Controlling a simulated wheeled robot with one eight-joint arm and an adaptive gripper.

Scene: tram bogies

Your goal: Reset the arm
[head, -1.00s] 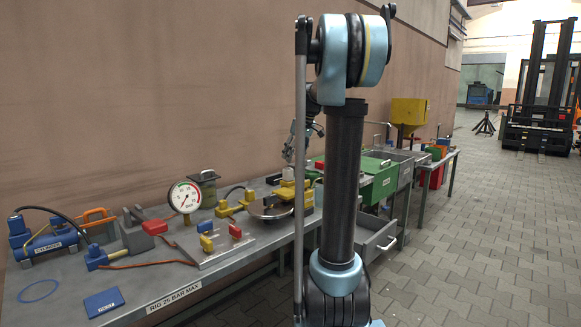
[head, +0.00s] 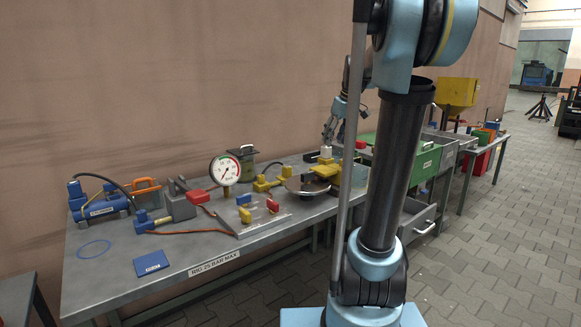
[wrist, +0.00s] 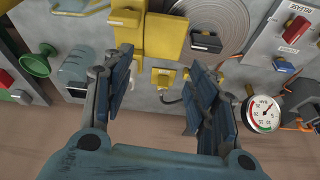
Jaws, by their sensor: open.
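My arm stands upright in front of me in the head view, partly hiding the bench (head: 110,284). My gripper (head: 334,128) hangs above the far part of the bench, near a yellow clamp-like fixture (head: 326,169). In the wrist view my gripper (wrist: 160,90) has its blue fingers spread wide with nothing between them. Below and between the fingers lie a yellow block (wrist: 164,38) and a small yellow fitting (wrist: 163,77); both are apart from the fingers as far as I can tell.
The bench holds a pressure gauge (head: 225,168), a blue cylinder pump (head: 105,205), a blue booklet (head: 151,263) and a green canister (head: 239,166). A green cabinet (head: 415,160) and a yellow hopper (head: 456,92) stand beyond. The paved floor (head: 500,250) at right is clear.

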